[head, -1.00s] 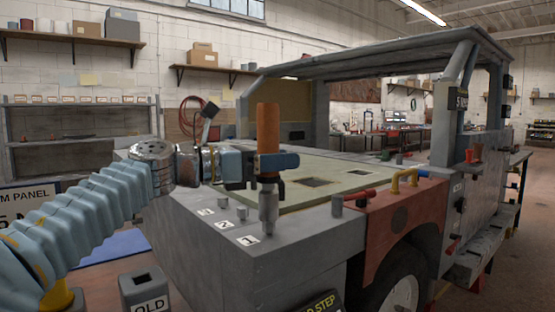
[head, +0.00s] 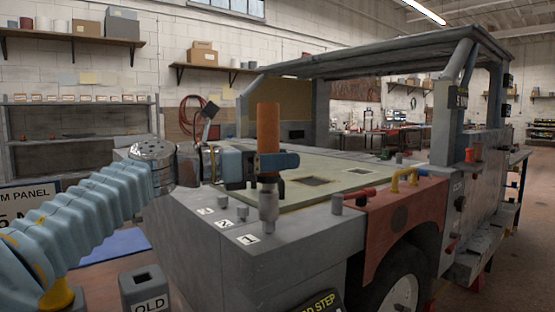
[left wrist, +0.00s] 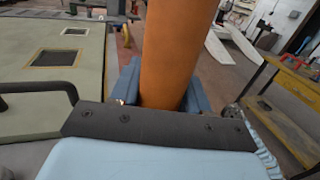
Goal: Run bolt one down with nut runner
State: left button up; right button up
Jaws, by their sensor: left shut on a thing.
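The nut runner (head: 268,128) has an orange handle and a grey metal socket end (head: 268,207), and stands upright at the front corner of the grey vehicle body. The left wrist view shows the orange handle (left wrist: 175,55) upright between blue jaws. My right gripper is not in view.
A green panel (head: 335,184) with dark openings lies behind the tool. A grey bin marked OLD (head: 146,288) stands at lower left. Shelves line the wall.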

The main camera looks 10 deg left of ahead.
aim_at(277, 137)
pick_arm(q)
jog(key=shift+f+b, duration=0.65)
jog(key=shift+f, duration=0.15)
dwell(0.4)
jog(key=shift+f, duration=0.25)
dwell(1.5)
jog(key=shift+r+p, duration=0.1)
jog(key=shift+p, duration=0.2)
notch_tip(277, 137, up, 6)
jog(key=p, duration=0.5)
jog(key=shift+p, duration=0.4)
